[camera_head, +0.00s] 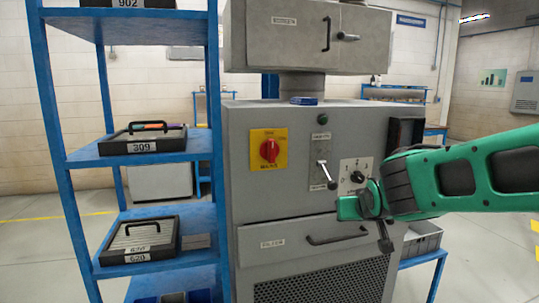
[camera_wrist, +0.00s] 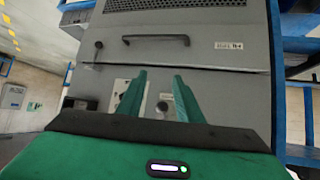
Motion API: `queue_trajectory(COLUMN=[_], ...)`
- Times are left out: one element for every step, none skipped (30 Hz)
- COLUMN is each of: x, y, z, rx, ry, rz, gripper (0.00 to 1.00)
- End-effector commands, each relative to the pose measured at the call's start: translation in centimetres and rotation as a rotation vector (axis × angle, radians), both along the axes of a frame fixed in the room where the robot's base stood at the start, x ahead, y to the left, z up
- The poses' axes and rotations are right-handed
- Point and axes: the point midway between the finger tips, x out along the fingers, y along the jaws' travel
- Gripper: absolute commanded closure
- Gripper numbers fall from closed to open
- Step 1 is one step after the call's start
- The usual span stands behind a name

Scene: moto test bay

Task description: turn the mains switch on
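The mains switch (camera_head: 269,150) is a red rotary knob on a yellow plate, on the upper left of the grey cabinet front in the head view. Its knob looks roughly upright; the lettering is too small to read surely. My gripper (camera_head: 362,212) is to the right of the switch and lower, in front of the cabinet, clear of the switch. In the wrist view my gripper (camera_wrist: 159,76) has its two green fingers apart with nothing held between them. The red switch does not show in the wrist view.
The grey cabinet (camera_head: 288,200) also carries a lever (camera_head: 325,175), a black knob (camera_head: 357,177) close to my gripper and a drawer handle (camera_head: 337,238). A blue shelf (camera_head: 90,156) with black cases stands at left, close beside the cabinet.

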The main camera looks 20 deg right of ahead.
Motion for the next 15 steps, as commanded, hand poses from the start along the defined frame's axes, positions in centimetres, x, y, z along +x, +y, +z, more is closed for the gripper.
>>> queue_trajectory(x=[2.4, 3.7, 5.2, 6.2, 7.0, 7.9, 8.5, 9.0, 9.5, 9.8, 10.0, 10.2, 10.3, 10.4, 10.5], y=[2.0, 3.1, 4.7, 5.8, 7.0, 8.6, 9.7, 10.7, 12.0, 12.9, 13.6, 14.4, 15.0, 15.4, 15.8], z=[1.6, 2.7, 4.2, 5.2, 6.3, 7.6, 8.5, 9.4, 10.4, 11.1, 11.7, 12.4, 12.9, 13.2, 13.5], rx=[-0.023, -0.034, -0.047, -0.054, -0.06, -0.066, -0.069, -0.071, -0.071, -0.071, -0.072, -0.071, -0.071, -0.071, -0.07], ry=[-0.083, -0.139, -0.209, -0.26, -0.309, -0.37, -0.412, -0.451, -0.498, -0.528, -0.555, -0.585, -0.605, -0.619, -0.634], rz=[0.048, 0.073, 0.108, 0.132, 0.155, 0.186, 0.208, 0.227, 0.253, 0.268, 0.28, 0.296, 0.307, 0.314, 0.322], gripper=[0.67, 0.67, 0.67, 0.67, 0.67, 0.67, 0.67, 0.67, 0.67, 0.67, 0.67, 0.67, 0.67, 0.67, 0.67])
